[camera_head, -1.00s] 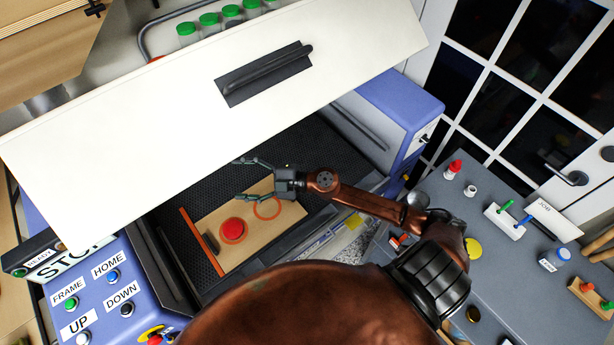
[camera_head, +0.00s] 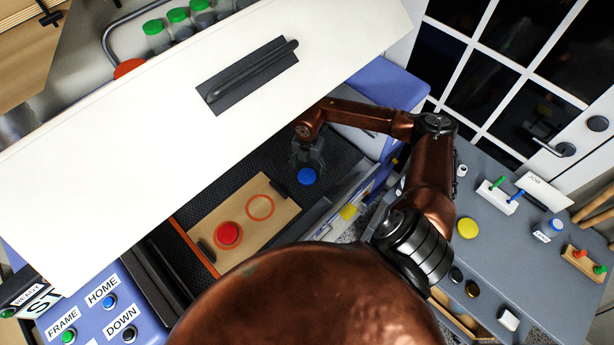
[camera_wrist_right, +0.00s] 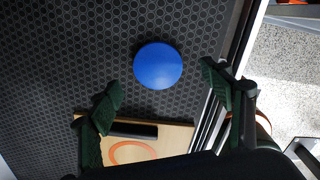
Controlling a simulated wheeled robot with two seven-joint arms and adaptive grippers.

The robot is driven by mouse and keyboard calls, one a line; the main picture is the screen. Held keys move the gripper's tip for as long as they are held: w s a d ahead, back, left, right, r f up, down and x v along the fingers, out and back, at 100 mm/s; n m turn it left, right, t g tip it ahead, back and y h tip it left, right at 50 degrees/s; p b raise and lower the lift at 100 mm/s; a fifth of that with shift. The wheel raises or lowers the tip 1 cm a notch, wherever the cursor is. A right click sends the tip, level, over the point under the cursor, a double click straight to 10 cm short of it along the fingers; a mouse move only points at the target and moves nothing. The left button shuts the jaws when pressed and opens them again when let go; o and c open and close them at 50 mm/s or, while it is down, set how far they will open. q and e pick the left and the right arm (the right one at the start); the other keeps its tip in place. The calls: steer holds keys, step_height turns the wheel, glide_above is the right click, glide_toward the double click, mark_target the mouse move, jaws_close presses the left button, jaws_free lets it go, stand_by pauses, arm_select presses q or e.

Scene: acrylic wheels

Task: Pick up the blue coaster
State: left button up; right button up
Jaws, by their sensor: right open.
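The blue coaster (camera_head: 306,176) is a round disc lying on the black honeycomb bed of the machine. It also shows in the right wrist view (camera_wrist_right: 158,65), flat on the bed near the metal edge rail. My right gripper (camera_head: 308,165) is directly over or beside it in the head view, pointing down. In the right wrist view the two dark green fingers (camera_wrist_right: 160,85) are spread wide, with the coaster between and just beyond their tips. The gripper is open and empty. My left gripper is not in view.
A wooden board (camera_head: 240,221) with a red disc (camera_head: 228,234) in an orange ring lies left of the coaster. The white raised lid (camera_head: 200,140) stands close above the bed. A grey side table (camera_head: 500,255) with small items is at the right.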

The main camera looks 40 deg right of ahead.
mark_target(307, 176)
step_height(307, 176, down, 5)
steer(key=shift+w+a+r, duration=0.15)
steer(key=shift+r, duration=0.05)
steer(key=shift+c, duration=0.4)
steer(key=c, duration=1.2)
steer(key=shift+r, duration=0.15)
